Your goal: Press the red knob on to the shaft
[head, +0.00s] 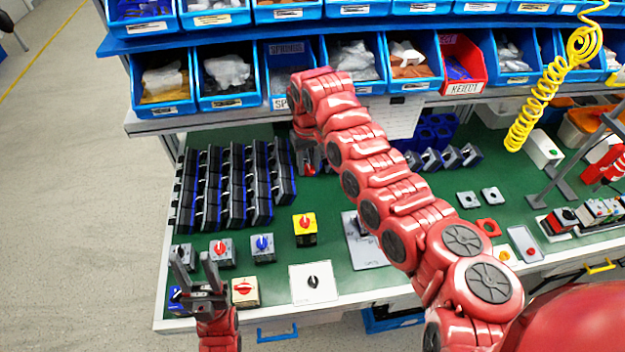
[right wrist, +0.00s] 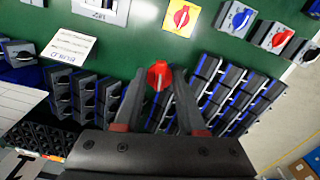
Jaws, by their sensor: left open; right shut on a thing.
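My right gripper (head: 306,168) reaches over the back middle of the green bench, and its own arm partly hides it in the head view. In the right wrist view its fingers (right wrist: 160,78) are shut on a red knob (right wrist: 158,75), held above the bench near the rows of switches. A grey plate (head: 365,253) lies mid-bench, partly behind my right arm; part of it shows at the top of the right wrist view (right wrist: 98,10). I cannot make out a bare shaft. My left gripper (head: 196,270) is open and empty at the front left, near a cream box with a red knob (head: 244,291).
Black-and-blue switches (head: 232,190) stand in rows at the back left. A yellow box with a red knob (head: 305,230) and a white plate with a black knob (head: 313,284) stand nearer the front. Blue bins (head: 226,80) line the shelf above. Green surface is clear between them.

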